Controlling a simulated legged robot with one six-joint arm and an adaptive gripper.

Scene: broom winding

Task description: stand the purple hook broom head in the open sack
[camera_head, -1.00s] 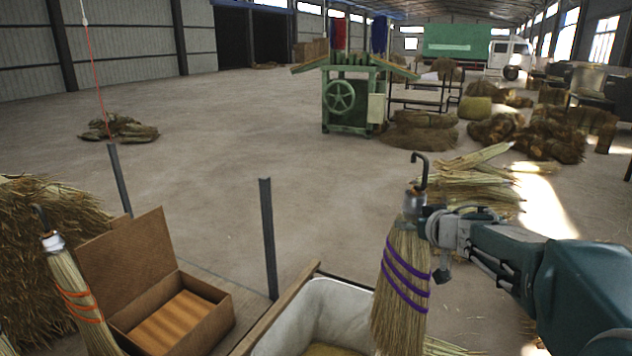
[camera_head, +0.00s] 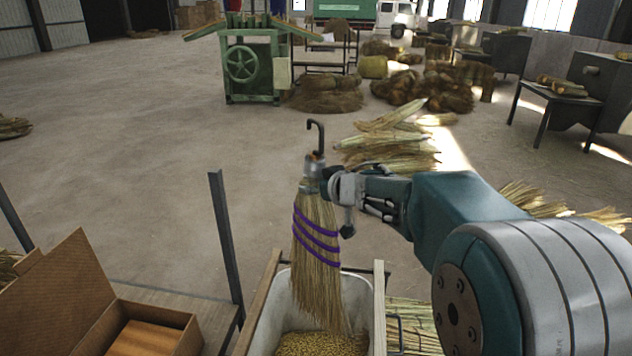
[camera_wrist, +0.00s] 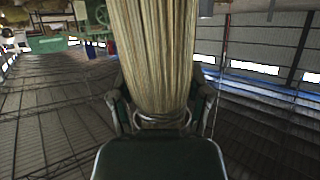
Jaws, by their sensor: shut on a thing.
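The purple hook broom head (camera_head: 317,255) hangs upright, with straw bristles, purple bands, a metal collar and a dark hook on top. My gripper (camera_head: 331,188) is shut on it just below the collar. In the wrist view my gripper (camera_wrist: 160,118) has a finger on each side of the pale straw (camera_wrist: 152,50). The open sack (camera_head: 266,322) is white, set in a wooden frame, with yellow grain-like stuff (camera_head: 325,345) at its bottom. The bristles overlap the sack's opening in the head view; I cannot tell whether their tips are below its rim.
An open cardboard box (camera_head: 150,325) stands left of the sack. A dark upright post (camera_head: 226,245) rises between them. Straw bundles (camera_head: 395,140) lie on the floor behind my gripper, and more straw (camera_head: 412,322) lies right of the sack.

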